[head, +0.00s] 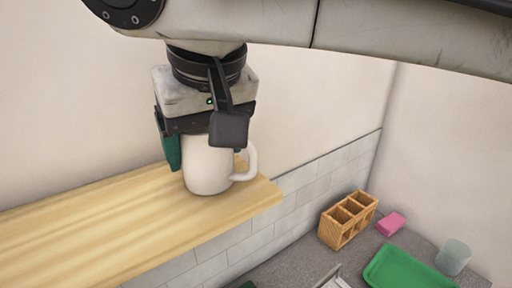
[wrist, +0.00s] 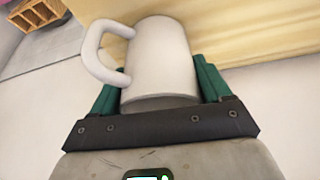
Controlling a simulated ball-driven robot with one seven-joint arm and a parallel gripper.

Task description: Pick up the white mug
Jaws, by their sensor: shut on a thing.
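The white mug (head: 207,168) is upright at the right end of the wooden shelf in the head view, its handle toward the right. My gripper (head: 205,150) comes down on it from above, with a green finger at its left side. In the wrist view the mug (wrist: 160,62) lies between the two green fingers of my gripper (wrist: 160,85), which is shut on it. I cannot tell whether the mug's base touches the shelf. The far finger is mostly hidden in the head view.
The wooden shelf (head: 90,225) ends just right of the mug. A wall stands behind the shelf.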

